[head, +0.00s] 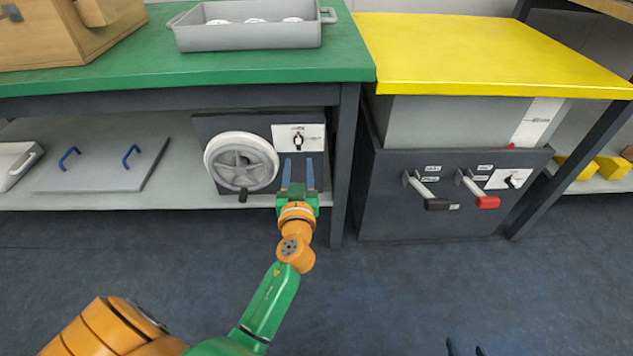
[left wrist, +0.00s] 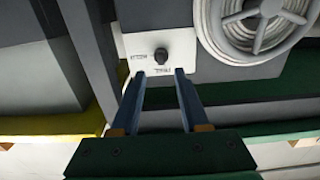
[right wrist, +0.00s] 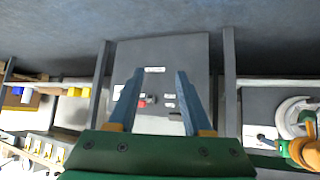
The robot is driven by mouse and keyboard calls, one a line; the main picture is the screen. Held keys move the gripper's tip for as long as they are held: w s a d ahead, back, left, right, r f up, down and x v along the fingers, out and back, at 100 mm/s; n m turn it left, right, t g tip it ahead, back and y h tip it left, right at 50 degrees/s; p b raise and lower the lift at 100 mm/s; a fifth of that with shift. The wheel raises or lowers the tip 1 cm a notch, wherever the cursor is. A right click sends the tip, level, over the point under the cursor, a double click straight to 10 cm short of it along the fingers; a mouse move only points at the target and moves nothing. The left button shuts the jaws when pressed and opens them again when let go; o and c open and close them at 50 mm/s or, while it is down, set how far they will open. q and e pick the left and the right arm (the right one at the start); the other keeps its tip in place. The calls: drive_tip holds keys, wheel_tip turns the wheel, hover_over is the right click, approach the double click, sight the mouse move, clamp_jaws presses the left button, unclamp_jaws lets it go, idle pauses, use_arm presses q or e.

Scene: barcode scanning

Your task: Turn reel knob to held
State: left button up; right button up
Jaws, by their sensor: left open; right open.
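The small black reel knob (head: 298,141) sits on a white label plate (head: 282,132) right of the grey hose reel (head: 241,150) under the green bench. In the left wrist view the knob (left wrist: 161,55) appears upside down, with one label beside it and one below. Its exact pointing direction is hard to tell. My left gripper (head: 299,163) is open and empty in front of the plate; its fingertips frame the area just short of the knob (left wrist: 160,72). My right gripper (head: 466,349) is open and empty at the bottom edge; its fingers also show in the right wrist view (right wrist: 160,75).
A bench leg (head: 344,170) stands close right of the knob plate. Further right, a dark cabinet (head: 385,215) carries black-gripped and red-gripped levers and another small knob. A grey lid (head: 105,172) with blue handles lies on the left shelf. The floor in front is clear.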

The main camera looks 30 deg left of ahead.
sight(298, 146)
use_arm(q)
drive_tip(key=x, duration=0.6)
drive_tip(key=shift+w+a+r, duration=0.15)
drive_tip(key=shift+w+a, duration=0.1)
drive_tip(key=shift+a, duration=0.1)
drive_tip(key=shift+w, duration=0.15)
clamp_jaws()
use_arm(e)
drive_tip(key=w+a+r+t, duration=0.1)
drive_tip(key=w+r+t, duration=0.2)
drive_tip(key=r, duration=0.1)
drive_tip(key=shift+w+a+r+y, duration=0.2)
drive_tip(key=shift+w+r+y, duration=0.1)
drive_tip(key=shift+w+y, duration=0.1)
